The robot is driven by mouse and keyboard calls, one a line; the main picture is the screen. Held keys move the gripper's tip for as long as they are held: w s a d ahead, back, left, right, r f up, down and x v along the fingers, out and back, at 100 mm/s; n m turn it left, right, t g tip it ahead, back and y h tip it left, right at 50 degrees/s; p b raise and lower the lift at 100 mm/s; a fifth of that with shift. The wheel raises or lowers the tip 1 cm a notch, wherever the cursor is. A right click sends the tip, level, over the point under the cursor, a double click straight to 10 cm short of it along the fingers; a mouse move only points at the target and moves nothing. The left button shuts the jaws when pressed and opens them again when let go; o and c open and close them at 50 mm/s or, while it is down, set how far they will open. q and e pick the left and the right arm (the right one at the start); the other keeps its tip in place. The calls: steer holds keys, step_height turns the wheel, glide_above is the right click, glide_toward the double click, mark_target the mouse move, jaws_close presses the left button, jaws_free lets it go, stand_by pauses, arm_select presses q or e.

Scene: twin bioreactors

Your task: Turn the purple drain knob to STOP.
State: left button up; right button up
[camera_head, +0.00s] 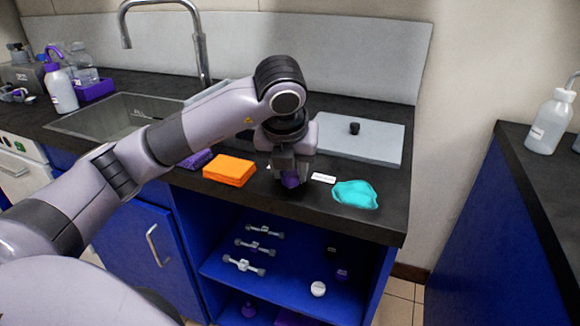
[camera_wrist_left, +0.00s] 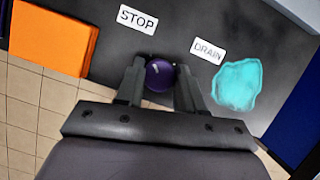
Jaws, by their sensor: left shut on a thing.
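The purple drain knob (camera_wrist_left: 160,75) is a small round knob on the dark counter. My left gripper (camera_wrist_left: 160,85) points down over it, with one finger on each side, shut on the knob. In the head view the left gripper (camera_head: 291,172) largely covers the knob (camera_head: 290,181). In the left wrist view the white STOP label (camera_wrist_left: 138,19) lies up and left of the knob, and the white DRAIN label (camera_wrist_left: 208,51) lies to its right. Which label the knob points to cannot be told. My right gripper is in neither view.
A grey lid with a black knob (camera_head: 360,140) is behind. The sink (camera_head: 110,118) is at the left. Open blue shelves (camera_head: 290,278) are below the counter's front edge.

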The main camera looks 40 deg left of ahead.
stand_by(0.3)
arm_select(q)
steer(key=o, duration=1)
steer(key=shift+o, duration=0.2)
steer(key=p+v, duration=0.1)
steer(key=v, duration=0.6)
steer(key=shift+p, duration=0.4)
steer(key=shift+s, duration=0.15)
